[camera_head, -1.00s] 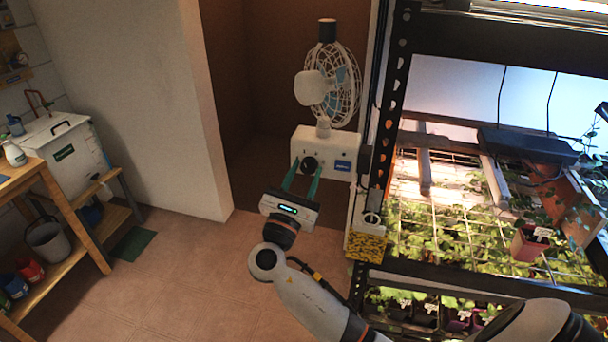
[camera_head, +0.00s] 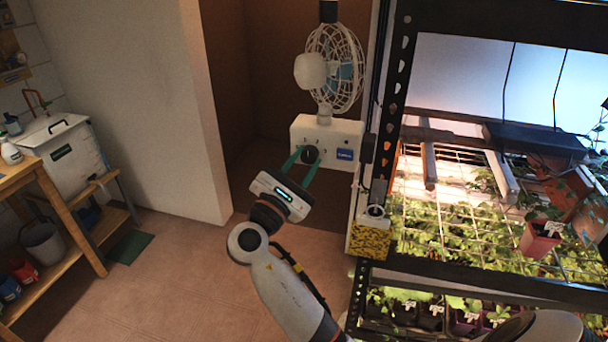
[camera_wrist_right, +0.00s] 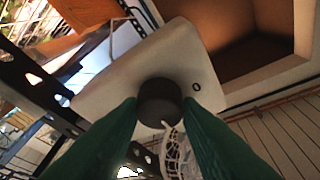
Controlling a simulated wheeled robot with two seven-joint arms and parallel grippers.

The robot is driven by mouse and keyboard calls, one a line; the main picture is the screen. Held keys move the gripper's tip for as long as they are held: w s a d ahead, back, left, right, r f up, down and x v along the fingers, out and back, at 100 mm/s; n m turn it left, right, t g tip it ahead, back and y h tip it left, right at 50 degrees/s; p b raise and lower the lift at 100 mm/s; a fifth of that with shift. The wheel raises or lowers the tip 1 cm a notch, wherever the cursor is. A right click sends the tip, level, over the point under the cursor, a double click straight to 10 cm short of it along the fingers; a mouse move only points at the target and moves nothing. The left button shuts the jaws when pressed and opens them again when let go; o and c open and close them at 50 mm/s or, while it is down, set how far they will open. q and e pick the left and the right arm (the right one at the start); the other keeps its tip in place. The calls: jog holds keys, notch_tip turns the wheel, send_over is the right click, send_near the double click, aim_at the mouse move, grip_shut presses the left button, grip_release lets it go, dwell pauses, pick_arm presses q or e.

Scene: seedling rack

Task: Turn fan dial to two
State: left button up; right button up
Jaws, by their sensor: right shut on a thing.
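The fan (camera_head: 335,72) stands on a white control box (camera_head: 340,130) at the upper middle of the head view. The box has a round black dial (camera_head: 309,154), small dark marks and a blue label. My right gripper (camera_head: 307,158) is shut on the dial, its green fingers on either side. In the right wrist view the dial (camera_wrist_right: 160,98) sits between the fingers, with a pale mark at its lower edge. A "0" shows on the box face beside it; the other numbers are hidden or unreadable there. My left gripper is not in view.
The plant rack (camera_head: 380,170) stands close on the right, with a yellow speckled block (camera_head: 370,238) on its near post. A wall (camera_head: 150,110) is to the left. A wooden bench (camera_head: 50,200) stands far left.

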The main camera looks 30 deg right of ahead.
jog(key=m+g+b, duration=0.1)
jog(key=m, duration=0.2)
jog(key=shift+f+b, duration=0.15)
jog(key=shift+b, duration=0.2)
jog(key=shift+r+m+g+y+b, duration=0.15)
jog(key=shift+m+g+b, duration=0.2)
jog(key=shift+m, duration=0.35)
jog(key=shift+r+m+g+y+b, duration=0.15)
jog(key=shift+m+g+b, duration=0.1)
jog(key=shift+m+g, duration=0.35)
jog(key=shift+w+m, duration=0.1)
jog(key=shift+m, duration=0.2)
jog(key=o, duration=1)
jog(key=shift+c, duration=0.2)
jog(key=shift+f, duration=0.1)
